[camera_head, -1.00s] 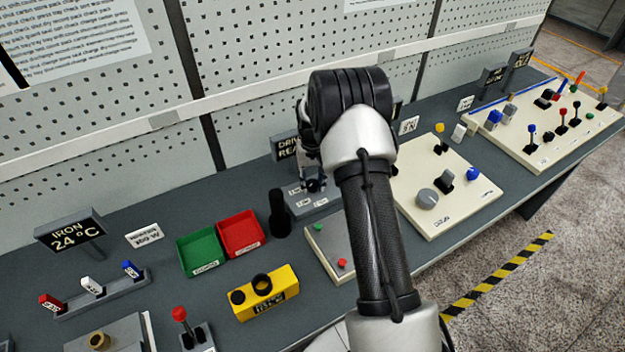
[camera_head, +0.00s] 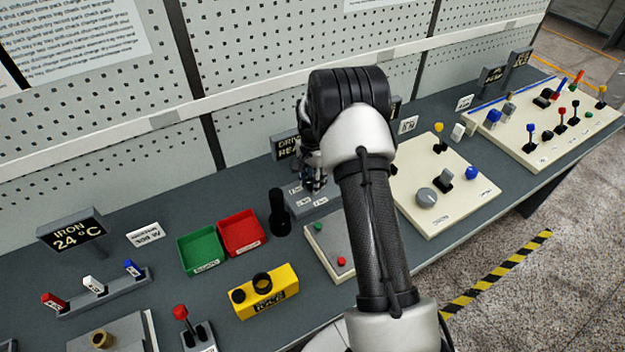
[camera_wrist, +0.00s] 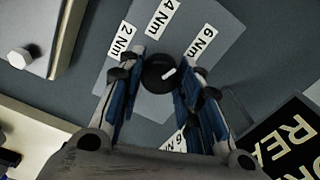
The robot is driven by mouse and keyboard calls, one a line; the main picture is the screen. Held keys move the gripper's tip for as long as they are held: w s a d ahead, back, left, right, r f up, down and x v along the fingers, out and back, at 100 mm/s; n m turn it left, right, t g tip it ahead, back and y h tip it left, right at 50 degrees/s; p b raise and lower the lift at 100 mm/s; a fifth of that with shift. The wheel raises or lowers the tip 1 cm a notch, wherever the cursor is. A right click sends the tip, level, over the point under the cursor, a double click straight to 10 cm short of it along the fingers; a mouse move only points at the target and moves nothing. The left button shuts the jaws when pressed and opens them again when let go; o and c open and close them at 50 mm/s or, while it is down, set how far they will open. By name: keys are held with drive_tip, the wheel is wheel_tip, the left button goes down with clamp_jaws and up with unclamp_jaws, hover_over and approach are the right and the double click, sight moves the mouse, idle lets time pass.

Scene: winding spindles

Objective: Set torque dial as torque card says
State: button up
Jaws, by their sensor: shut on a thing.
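The torque dial (camera_wrist: 160,74) is a round black knob with a white pointer mark, on a grey plate (camera_wrist: 232,28). In the wrist view the mark points right and slightly up, roughly towards the 6 Nm label (camera_wrist: 201,43). Labels 2 Nm (camera_wrist: 123,42) and 4 Nm (camera_wrist: 164,17) also show. A fourth label (camera_wrist: 173,141) is partly hidden by my fingers. My gripper (camera_wrist: 160,82) is shut on the dial, one finger on each side. In the head view my gripper (camera_head: 314,178) is over the plate, partly behind my arm. A small white card (camera_head: 408,125) right of my wrist is too small to read surely.
A dark display (camera_head: 286,147) stands behind the plate. A black cylinder (camera_head: 279,212) and red bin (camera_head: 241,232) stand to its left. A plate with green and red buttons (camera_head: 319,250) lies in front. A cream panel (camera_head: 462,212) with knobs lies to the right.

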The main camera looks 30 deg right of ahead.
drive_tip(key=shift+m, duration=0.9)
drive_tip(key=o, duration=1)
drive_tip(key=shift+o, duration=0.2)
drive_tip(key=shift+r, duration=0.15)
wheel_tip(320, 180, up, 12)
